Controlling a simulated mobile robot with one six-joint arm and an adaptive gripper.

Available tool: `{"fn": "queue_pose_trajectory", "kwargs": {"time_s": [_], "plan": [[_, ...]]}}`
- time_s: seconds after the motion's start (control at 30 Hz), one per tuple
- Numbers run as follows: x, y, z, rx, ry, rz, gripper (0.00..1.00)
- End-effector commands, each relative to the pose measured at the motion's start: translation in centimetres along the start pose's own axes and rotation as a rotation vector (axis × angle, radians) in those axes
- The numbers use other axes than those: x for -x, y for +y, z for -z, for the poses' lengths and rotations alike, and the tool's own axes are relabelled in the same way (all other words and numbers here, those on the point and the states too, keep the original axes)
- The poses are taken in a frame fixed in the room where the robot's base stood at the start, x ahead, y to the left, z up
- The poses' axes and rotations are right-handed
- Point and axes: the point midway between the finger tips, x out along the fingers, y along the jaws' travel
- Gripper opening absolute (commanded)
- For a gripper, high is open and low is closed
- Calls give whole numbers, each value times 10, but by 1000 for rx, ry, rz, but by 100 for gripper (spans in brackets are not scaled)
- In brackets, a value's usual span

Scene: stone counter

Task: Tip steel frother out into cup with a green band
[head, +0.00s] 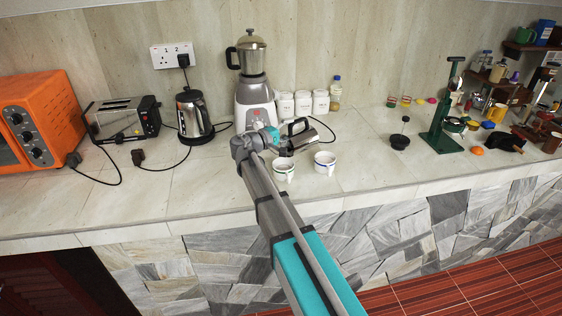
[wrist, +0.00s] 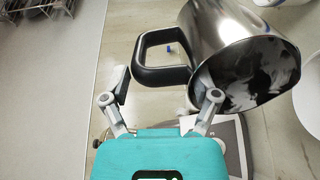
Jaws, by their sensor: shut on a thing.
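The steel frother (head: 300,138) is held tilted over the counter, its mouth towards the right. In the wrist view the frother (wrist: 225,35) shows its open mouth, with dark and pale patches inside; I cannot tell contents from reflections. The cup with a green band (head: 284,173) stands upright on the counter below the frother, slightly left. A white rounded edge (wrist: 311,90) at the right of the wrist view is cut off.
A similar white cup with a blue band (head: 325,164) stands just right of the green-banded cup. A blender (head: 252,95) and white canisters (head: 303,104) stand behind. A kettle (head: 193,118) is to the left, a green press (head: 442,130) to the right. The counter's front strip is clear.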

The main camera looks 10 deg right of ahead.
Motion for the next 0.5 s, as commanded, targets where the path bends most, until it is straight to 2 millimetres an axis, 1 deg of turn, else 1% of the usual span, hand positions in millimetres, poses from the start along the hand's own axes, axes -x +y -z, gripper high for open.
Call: {"fn": "queue_pose_trajectory", "kwargs": {"time_s": [0.03, 0.23, 0.37, 0.5], "plan": [[-5, 8, 0, 0, -2, 31, 17], [-19, 3, 0, 0, -1, 161, 17], [-21, -3, 0, 1, 0, 187, 17], [-21, -4, 0, 1, 0, 185, 17]]}}
